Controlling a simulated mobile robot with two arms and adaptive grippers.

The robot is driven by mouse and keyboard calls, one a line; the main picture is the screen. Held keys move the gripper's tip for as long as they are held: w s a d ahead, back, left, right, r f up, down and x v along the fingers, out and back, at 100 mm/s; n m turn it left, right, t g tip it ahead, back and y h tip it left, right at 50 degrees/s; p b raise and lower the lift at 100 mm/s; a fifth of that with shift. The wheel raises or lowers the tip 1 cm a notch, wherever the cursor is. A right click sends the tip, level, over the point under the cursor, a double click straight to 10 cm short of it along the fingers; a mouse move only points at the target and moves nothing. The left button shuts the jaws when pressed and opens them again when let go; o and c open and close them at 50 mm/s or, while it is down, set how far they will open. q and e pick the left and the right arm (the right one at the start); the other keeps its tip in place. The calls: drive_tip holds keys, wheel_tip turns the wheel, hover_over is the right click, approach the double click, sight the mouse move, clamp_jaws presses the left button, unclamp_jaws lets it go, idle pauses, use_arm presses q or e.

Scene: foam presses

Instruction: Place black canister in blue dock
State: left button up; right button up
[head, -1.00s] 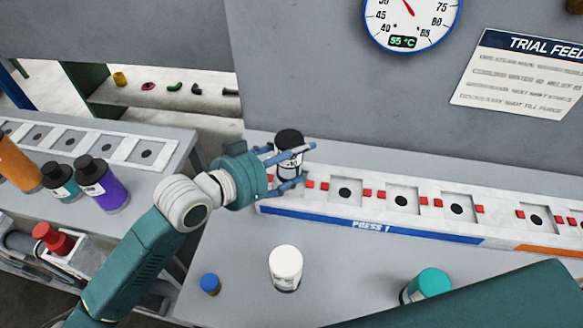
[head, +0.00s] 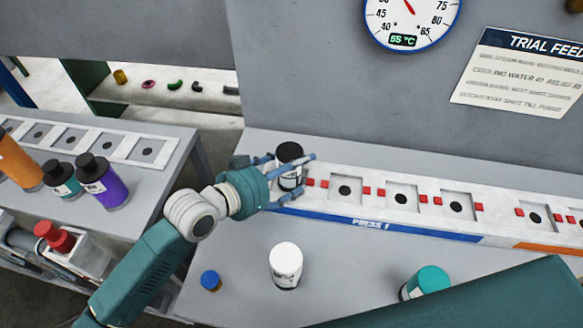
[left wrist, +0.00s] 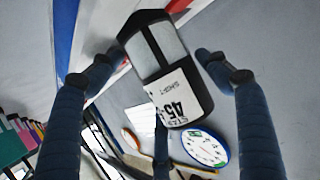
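The black canister (head: 290,152), with a black cap and white label, stands upright at the left end of the blue dock (head: 350,222), the white slotted strip with a blue front marked PRESS 1. Its base is partly hidden by my fingers. It fills the upper middle of the left wrist view (left wrist: 165,60), its label reading 45. My left gripper (head: 300,178) has its fingers around the canister. In the left wrist view the fingers (left wrist: 155,68) are spread, with gaps beside the canister, so they look open. My right gripper is out of view.
Purple (head: 105,185), teal (head: 62,180) and orange (head: 18,160) canisters stand on the left table. Other dock slots to the right are empty.

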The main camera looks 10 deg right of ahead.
use_arm(q)
drive_tip(key=shift+r, duration=0.2)
drive_tip(key=shift+s+a, duration=0.1)
drive_tip(key=shift+a, duration=0.2)
drive_tip(key=b+v, duration=0.2)
drive_tip(key=v, duration=0.9)
drive_tip(key=shift+s, duration=0.2)
drive_tip(key=shift+r, duration=0.15)
